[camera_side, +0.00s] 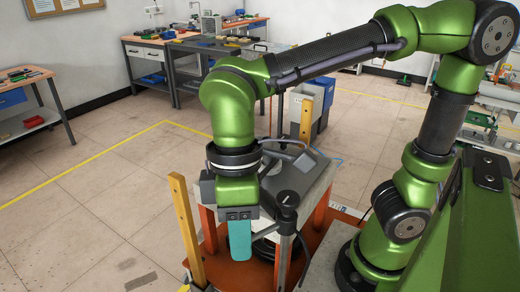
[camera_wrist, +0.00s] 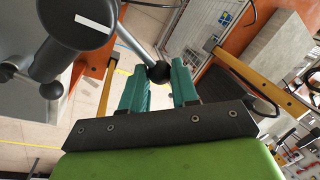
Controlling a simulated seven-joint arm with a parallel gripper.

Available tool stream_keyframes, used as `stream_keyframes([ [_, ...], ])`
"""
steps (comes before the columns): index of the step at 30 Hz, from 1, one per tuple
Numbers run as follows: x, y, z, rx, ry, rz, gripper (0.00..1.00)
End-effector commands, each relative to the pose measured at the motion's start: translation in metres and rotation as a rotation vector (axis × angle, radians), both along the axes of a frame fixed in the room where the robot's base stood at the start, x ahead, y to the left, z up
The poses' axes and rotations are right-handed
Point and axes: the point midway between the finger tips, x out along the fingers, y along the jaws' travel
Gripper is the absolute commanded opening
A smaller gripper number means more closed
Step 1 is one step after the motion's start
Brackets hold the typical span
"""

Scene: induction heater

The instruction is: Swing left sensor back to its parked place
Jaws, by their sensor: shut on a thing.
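In the wrist view, my gripper (camera_wrist: 160,80) has its two teal fingers closed around a black ball (camera_wrist: 158,72) at the end of a thin grey rod. The rod (camera_wrist: 132,42) runs up and left to a dark round head with a white bar (camera_wrist: 78,22), which looks like part of the left sensor. In the side view, a dark head on a grey post (camera_side: 287,203) stands just right of my gripper (camera_side: 240,240), whose teal finger points down. The ball is hidden there behind the finger. I cannot tell the parked place.
The grey heater box (camera_side: 318,182) stands on an orange frame (camera_side: 210,230). Yellow upright posts (camera_side: 187,230) rise close to my gripper. In the wrist view, another black ball (camera_wrist: 52,91) sits at the left. Open floor (camera_side: 90,200) lies left of the frame.

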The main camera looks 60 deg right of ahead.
Motion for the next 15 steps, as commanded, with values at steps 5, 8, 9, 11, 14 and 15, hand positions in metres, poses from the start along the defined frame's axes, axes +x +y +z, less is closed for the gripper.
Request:
stream_keyframes([
  [5,-0.011,0.005,0.001,0.0,-0.002,0.154,0.0],
  [8,-0.017,0.007,0.001,0.001,-0.002,0.23,0.0],
  [9,-0.019,0.007,0.001,0.001,-0.002,0.257,0.0],
  [11,-0.022,0.008,0.001,0.001,-0.002,0.294,0.0],
  [14,-0.027,0.008,0.001,0.002,-0.002,0.346,0.0],
  [15,-0.028,0.009,0.001,0.002,-0.002,0.365,0.0],
])
